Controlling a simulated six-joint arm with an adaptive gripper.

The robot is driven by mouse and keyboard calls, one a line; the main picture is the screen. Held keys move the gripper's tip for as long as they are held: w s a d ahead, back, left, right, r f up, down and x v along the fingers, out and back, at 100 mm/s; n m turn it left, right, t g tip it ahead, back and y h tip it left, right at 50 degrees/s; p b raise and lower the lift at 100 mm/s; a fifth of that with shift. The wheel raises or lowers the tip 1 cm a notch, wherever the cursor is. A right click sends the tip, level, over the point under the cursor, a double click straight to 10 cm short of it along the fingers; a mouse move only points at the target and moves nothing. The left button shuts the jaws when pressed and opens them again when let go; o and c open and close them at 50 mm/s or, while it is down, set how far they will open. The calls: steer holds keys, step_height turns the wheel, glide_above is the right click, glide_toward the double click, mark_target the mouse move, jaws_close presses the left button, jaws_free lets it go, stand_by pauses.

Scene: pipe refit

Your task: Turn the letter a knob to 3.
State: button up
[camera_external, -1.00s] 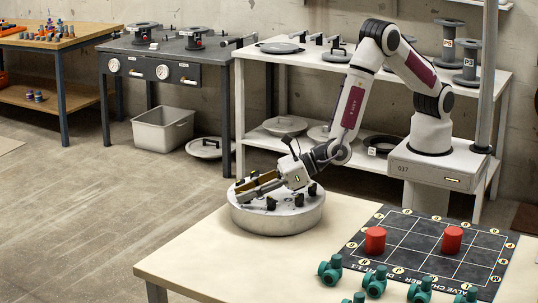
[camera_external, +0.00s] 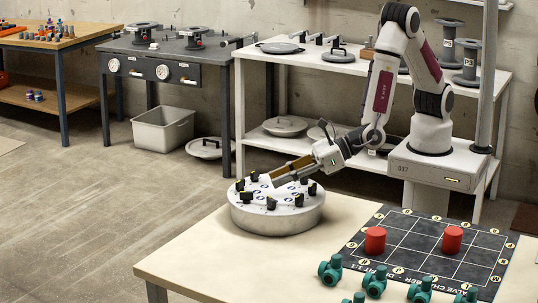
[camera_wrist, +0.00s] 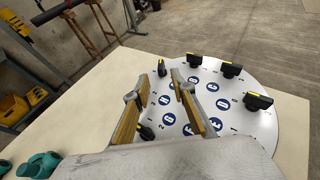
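The round grey knob disc (camera_external: 277,219) stands on the table with several black knobs around its rim and blue letter discs inside them. In the wrist view the disc's white top (camera_wrist: 236,125) shows small numbers beside black knobs with yellow marks. The letters are too small to read surely, so I cannot tell which knob is a. My gripper (camera_external: 275,178) is over the disc's back part, tilted down. In the wrist view my gripper (camera_wrist: 161,79) is open, with one black knob (camera_wrist: 162,67) visible between and beyond the fingertips. Another knob (camera_wrist: 146,132) is partly hidden by the left finger.
A dark grid mat (camera_external: 420,262) with two red cylinders (camera_external: 375,240) lies at the table's right. Several green valves (camera_external: 331,269) stand along the front. A white shelf (camera_external: 300,72) stands behind.

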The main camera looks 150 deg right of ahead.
steer(key=shift+v, duration=0.9)
steer(key=shift+o, duration=0.4)
